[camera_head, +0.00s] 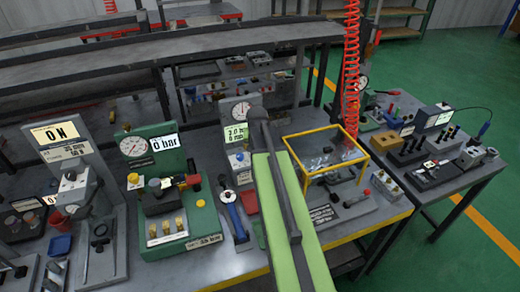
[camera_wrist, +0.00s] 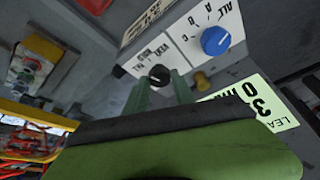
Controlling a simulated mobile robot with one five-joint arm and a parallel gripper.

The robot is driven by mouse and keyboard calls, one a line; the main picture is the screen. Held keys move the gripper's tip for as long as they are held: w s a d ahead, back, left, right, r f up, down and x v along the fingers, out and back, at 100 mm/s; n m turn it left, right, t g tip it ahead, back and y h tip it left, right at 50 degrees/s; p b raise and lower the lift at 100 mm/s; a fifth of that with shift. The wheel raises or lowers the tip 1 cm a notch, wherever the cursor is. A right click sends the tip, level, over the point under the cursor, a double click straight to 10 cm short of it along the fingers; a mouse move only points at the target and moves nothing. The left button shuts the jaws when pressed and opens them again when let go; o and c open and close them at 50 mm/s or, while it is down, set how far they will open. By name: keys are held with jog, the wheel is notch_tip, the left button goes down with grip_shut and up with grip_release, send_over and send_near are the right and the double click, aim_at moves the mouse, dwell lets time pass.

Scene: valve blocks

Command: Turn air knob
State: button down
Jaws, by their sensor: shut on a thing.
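In the wrist view, a black knob (camera_wrist: 159,75) with a white pointer mark sits on a white label plate with printed words I cannot fully read. My gripper (camera_wrist: 160,85) has two green fingers, one on each side of this knob, and they are shut on it. I cannot tell from the label whether it is the air knob. A blue knob (camera_wrist: 215,41) on the same panel, beside letters including A, B and C, is apart from the fingers.
A small brass-coloured knob (camera_wrist: 203,80) and a lit display (camera_wrist: 265,108) are close to the fingers. A yellow-framed box (camera_head: 330,150) stands right of my arm. A green station (camera_head: 160,238) reading 0 bar stands left. A red coiled hose (camera_head: 351,60) hangs behind.

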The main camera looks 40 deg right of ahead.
jog(key=shift+a+m+g, duration=0.1)
jog(key=shift+m+g, duration=0.2)
jog(key=shift+m, duration=0.8)
jog(key=shift+h, duration=0.3)
jog(key=c, duration=1.1)
grip_release()
jog(key=shift+o, duration=0.2)
jog(key=p+v, duration=1.6)
jog(key=v, duration=0.1)
jog(key=shift+r, duration=0.2)
